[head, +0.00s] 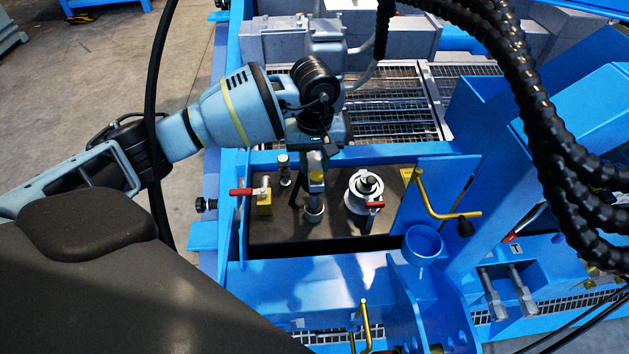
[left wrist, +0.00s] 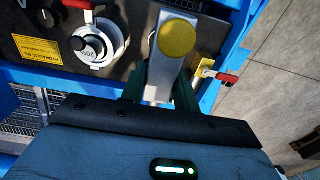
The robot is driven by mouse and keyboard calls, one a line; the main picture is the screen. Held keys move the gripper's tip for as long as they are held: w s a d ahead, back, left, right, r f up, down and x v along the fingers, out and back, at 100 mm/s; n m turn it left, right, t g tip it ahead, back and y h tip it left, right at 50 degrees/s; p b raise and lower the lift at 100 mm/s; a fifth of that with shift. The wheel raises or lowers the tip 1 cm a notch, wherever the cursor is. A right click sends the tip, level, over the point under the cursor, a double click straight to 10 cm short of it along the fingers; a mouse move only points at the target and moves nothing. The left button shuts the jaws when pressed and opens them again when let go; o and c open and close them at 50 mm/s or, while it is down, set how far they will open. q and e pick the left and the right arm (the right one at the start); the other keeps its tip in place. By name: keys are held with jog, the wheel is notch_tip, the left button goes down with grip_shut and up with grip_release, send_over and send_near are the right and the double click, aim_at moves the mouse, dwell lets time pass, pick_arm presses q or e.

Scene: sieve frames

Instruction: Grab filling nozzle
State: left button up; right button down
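The filling nozzle, which I take to be the upright silver piece with a round yellow cap, stands on the dark panel; its yellow top shows in the head view (head: 316,176) and large in the left wrist view (left wrist: 178,38). My left gripper (head: 315,190) reaches down over it from above. In the left wrist view the dark green fingers (left wrist: 160,92) are apart, one on each side of the silver body. A narrow gap seems to show beside it; the contact itself is hard to see. My right gripper is out of view.
A white round dial (head: 363,191) with a red lever stands right of the nozzle. A red-handled yellow valve (head: 264,196) stands to its left. A blue frame (head: 330,265) surrounds the panel. Black ribbed hoses (head: 540,110) hang at the right.

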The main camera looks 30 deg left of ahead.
pick_arm(q)
grip_shut()
jog(key=shift+r, duration=0.1)
